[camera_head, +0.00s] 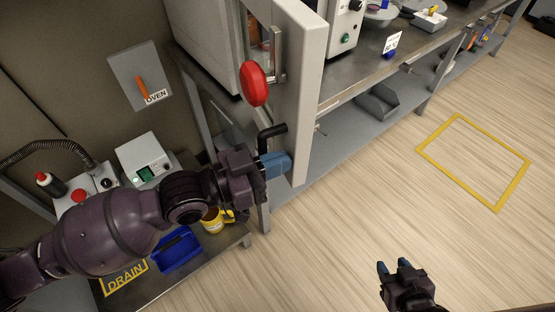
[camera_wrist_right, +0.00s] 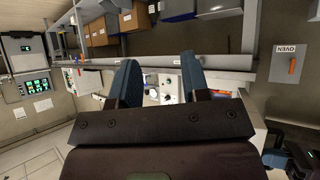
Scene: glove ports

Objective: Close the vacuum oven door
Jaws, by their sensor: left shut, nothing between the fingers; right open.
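The vacuum oven (camera_head: 205,40) stands on the bench at the top of the head view. Its thick pale door (camera_head: 306,85) stands open, out from the body. A red round knob (camera_head: 254,83) and a metal bar show on the door's inner side. A black bent handle (camera_head: 272,136) is low by the door. My left gripper (camera_head: 277,165) is shut and empty, its blue fingers at the door's lower end; I cannot tell whether they touch it. My right gripper (camera_head: 394,267) is open and empty above the floor, well apart from the door; its fingers show in the right wrist view (camera_wrist_right: 162,85).
A steel bench (camera_head: 365,75) with instruments runs to the upper right. A wall panel with an orange lever (camera_head: 142,87) is labelled OVEN. The floor at right is clear, with a yellow outline (camera_head: 437,133).

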